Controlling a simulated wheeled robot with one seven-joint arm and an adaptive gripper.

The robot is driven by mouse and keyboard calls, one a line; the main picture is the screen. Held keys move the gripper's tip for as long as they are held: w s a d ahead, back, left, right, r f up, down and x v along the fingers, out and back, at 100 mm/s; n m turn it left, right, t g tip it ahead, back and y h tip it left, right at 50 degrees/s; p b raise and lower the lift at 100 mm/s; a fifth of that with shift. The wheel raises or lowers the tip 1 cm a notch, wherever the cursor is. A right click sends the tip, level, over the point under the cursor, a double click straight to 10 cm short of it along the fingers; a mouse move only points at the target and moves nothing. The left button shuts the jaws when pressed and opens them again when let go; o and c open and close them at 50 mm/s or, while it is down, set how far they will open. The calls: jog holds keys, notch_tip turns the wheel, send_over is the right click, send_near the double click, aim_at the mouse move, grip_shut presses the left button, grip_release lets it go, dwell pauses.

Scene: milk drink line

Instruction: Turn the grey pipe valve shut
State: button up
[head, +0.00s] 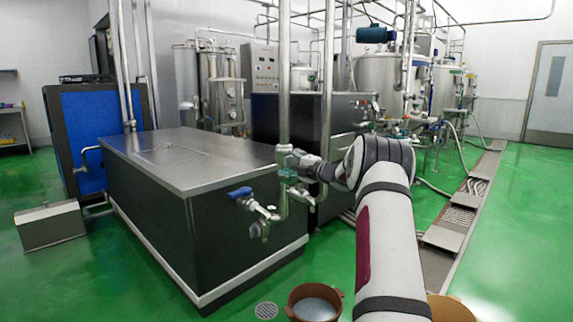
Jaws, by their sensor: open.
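A grey valve (290,159) sits on the upright steel pipe (284,90), in front of the right end of the steel-topped tank. My arm reaches up from the bottom right, and my gripper (307,166) is at the right side of this valve. The gripper is open, but its fingers are small and overlap the valve and pipe fittings. I cannot tell whether they touch the valve. The valve's handle position is not clear.
A blue-handled valve (240,192) juts out lower left, by the dark tank (190,180). A brown bucket (313,302) and a floor drain (266,310) lie below. Steel tanks (380,78) stand behind. Green floor is free to the right, beside a drain channel (458,212).

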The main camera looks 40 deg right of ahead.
jog(key=shift+s, duration=0.1)
jog(key=s, duration=1.1)
jog(key=shift+s+d, duration=0.2)
jog(key=shift+s, duration=0.2)
